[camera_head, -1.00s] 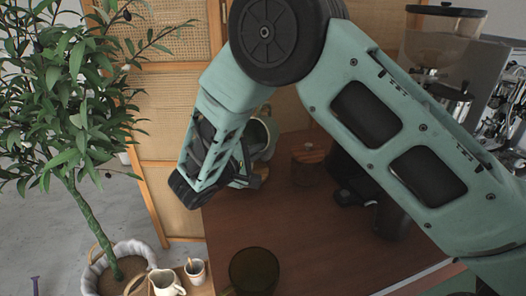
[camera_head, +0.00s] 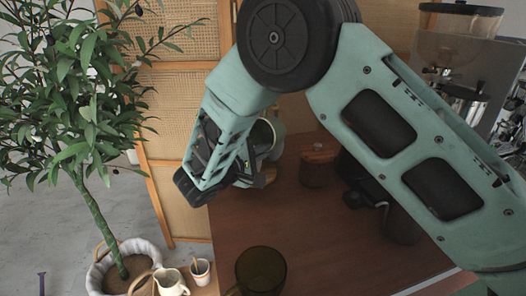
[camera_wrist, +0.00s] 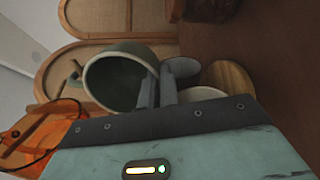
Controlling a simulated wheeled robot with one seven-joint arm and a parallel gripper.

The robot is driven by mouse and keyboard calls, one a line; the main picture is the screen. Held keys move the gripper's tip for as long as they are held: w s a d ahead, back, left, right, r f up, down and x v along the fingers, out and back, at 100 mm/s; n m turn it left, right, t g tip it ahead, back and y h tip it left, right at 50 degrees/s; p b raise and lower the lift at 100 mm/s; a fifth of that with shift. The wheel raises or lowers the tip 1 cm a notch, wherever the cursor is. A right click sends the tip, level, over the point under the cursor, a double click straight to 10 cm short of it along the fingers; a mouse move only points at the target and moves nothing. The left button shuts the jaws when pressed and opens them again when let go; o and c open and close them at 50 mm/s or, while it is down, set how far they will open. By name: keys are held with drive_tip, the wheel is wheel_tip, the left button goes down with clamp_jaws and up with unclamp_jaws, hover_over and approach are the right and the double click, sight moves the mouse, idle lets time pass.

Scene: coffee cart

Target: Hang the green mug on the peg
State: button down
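The green mug (camera_wrist: 113,85) is tipped in the wrist view with its mouth toward the camera and its handle (camera_wrist: 75,76) to the left. My gripper's (camera_wrist: 158,88) two fingers straddle the mug's wall at the right of its rim, and the gripper looks shut on it. In the head view the mug (camera_head: 266,134) is partly hidden behind my gripper (camera_head: 250,180), over the far left part of the brown table. I cannot make out a peg clearly in either view.
Pale cups (camera_wrist: 182,68) and a round wooden piece (camera_wrist: 231,80) lie beyond my fingers. A lidded wooden pot (camera_head: 318,166) and a dark glass mug (camera_head: 262,270) stand on the table (camera_head: 330,235). A potted plant (camera_head: 85,120) is left; cane panels are behind.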

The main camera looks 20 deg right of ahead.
drive_tip(key=c, duration=1.6)
unclamp_jaws()
drive_tip(key=shift+o, duration=0.2)
